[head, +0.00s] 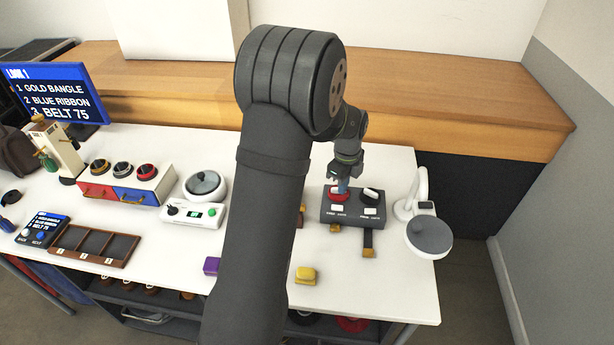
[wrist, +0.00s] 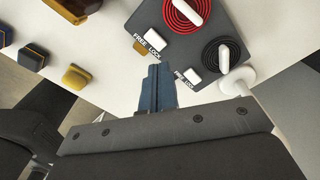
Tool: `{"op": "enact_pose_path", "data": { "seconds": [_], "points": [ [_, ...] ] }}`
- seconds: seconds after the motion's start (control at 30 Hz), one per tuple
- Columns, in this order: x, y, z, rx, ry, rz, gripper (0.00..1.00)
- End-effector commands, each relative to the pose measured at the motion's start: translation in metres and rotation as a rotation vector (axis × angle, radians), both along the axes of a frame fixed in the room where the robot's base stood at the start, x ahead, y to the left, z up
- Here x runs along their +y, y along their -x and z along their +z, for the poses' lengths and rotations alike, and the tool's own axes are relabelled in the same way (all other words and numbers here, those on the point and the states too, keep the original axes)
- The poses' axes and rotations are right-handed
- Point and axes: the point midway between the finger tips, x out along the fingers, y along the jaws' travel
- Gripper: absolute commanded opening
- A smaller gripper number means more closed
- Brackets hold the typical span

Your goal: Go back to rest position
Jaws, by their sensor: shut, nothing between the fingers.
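My gripper (head: 343,186) is at the right part of the white table, over the dark grey box (head: 353,213) beside its red reel (head: 337,196). In the wrist view its blue fingertips (wrist: 157,80) are together with nothing between them. That view shows the box panel (wrist: 205,42) with the red reel (wrist: 184,14), a black reel (wrist: 222,54) and two white FREE/LOCK switches. Whether the fingertips touch the box cannot be told. My arm crosses the middle of the head view and hides part of the table.
A white stand with a grey round top (head: 429,235) is right of the box. A yellow block (head: 305,275) and a purple block (head: 211,266) lie near the front. A brown tray (head: 80,244), a drawer unit (head: 126,188) and a screen (head: 58,93) are left. A wooden ledge (head: 450,95) runs behind.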

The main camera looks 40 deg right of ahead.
Motion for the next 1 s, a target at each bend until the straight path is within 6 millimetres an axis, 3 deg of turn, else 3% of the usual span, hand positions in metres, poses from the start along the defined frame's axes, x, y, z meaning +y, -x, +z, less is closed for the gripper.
{"op": "enact_pose_path", "data": {
  "seconds": [0.5, 1.0],
  "points": [
    [0.000, 0.000, -0.064, 0.001, -0.002, 0.000, 0.00],
    [0.000, 0.000, -0.065, 0.000, 0.000, 0.000, 0.00]
  ]
}}
